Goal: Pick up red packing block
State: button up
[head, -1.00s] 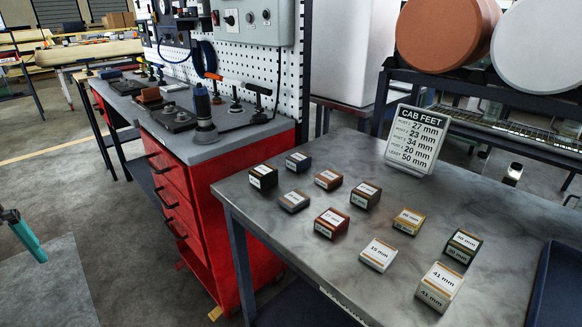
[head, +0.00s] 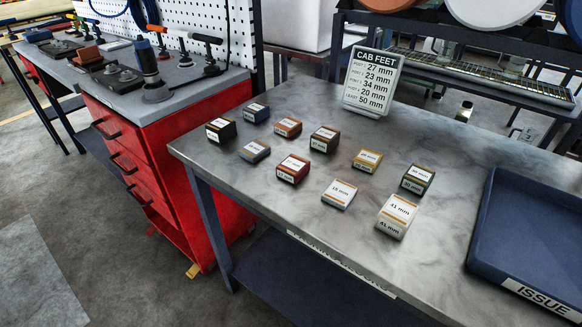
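A red packing block (head: 293,169) with a white label on top sits on the grey metal table (head: 270,212), near the middle of a group of labelled blocks. An orange-brown block (head: 288,127) lies behind it and a dark brown block (head: 325,139) behind and to the right. A grey block (head: 255,151) is to its left, and a white block (head: 339,194) is in front and to the right. The label's number on the red block is too small to read surely. My gripper is not in view.
A cream 41 mm block (head: 396,216), a yellow block (head: 367,160), a green block (head: 417,179), a black block (head: 221,130) and a blue block (head: 256,113) stand around. A CAB FEET sign (head: 372,80) stands behind; a blue ISSUE tray (head: 479,262) is at right. A red cabinet (head: 165,140) stands left.

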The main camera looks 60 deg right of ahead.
aim_at(293, 169)
jog(key=i+z, duration=0.1)
jog(key=z, duration=1.45)
